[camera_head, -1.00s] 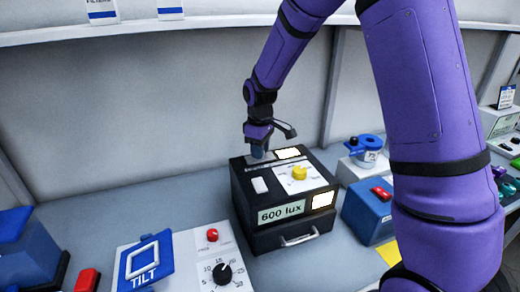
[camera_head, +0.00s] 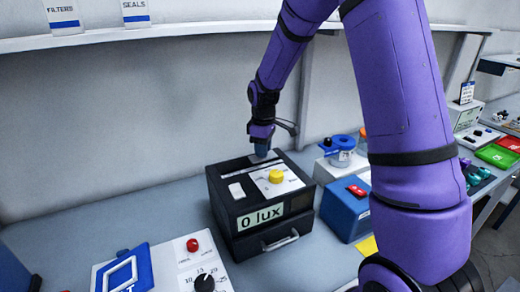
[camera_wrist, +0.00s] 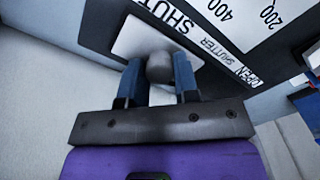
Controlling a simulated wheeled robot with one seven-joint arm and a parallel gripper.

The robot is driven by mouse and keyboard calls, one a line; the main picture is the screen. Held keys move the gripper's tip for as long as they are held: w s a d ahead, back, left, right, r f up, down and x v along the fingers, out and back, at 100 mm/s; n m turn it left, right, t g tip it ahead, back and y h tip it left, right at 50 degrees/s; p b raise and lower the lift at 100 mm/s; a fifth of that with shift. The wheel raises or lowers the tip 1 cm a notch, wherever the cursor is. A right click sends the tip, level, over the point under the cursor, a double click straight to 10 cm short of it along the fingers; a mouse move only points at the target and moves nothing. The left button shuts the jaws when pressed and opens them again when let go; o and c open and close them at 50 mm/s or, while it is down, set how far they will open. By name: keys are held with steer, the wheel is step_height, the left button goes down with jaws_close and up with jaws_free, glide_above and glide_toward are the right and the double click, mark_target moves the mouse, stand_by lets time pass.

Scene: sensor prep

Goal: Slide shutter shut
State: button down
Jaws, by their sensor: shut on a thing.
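The black light box (camera_head: 222,215) stands on the bench, and its display (camera_head: 262,215) reads 0 lux. The shutter's pale plate (camera_wrist: 133,38) lies beside the printed word SHUT, while the word OPEN is farther to the right. The box's front window is dark.
A blue box with a red switch (camera_head: 357,191) stands close on the right. A dial panel (camera_head: 205,270) is at the front left. A shelf (camera_head: 150,32) runs above.

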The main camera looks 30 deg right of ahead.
steer(key=c, duration=0.8)
jaws_free()
steer(key=shift+d, duration=0.25)
steer(key=shift+c, duration=0.2)
steer(key=shift+r, duration=0.1)
step_height(320, 180, up, 11)
steer(key=shift+f, duration=0.2)
steer(key=s+a+r+m+t, duration=0.1)
steer(key=s+r+m, duration=0.1)
steer(key=s+r, duration=0.5)
steer(key=s+a+r+m+t, duration=0.1)
steer(key=s+r+m+t, duration=0.3)
steer(key=s, duration=0.6)
steer(key=s+m, duration=0.3)
steer(key=s, duration=1.2)
steer(key=shift+a+r, duration=0.35)
steer(key=shift+r, duration=0.1)
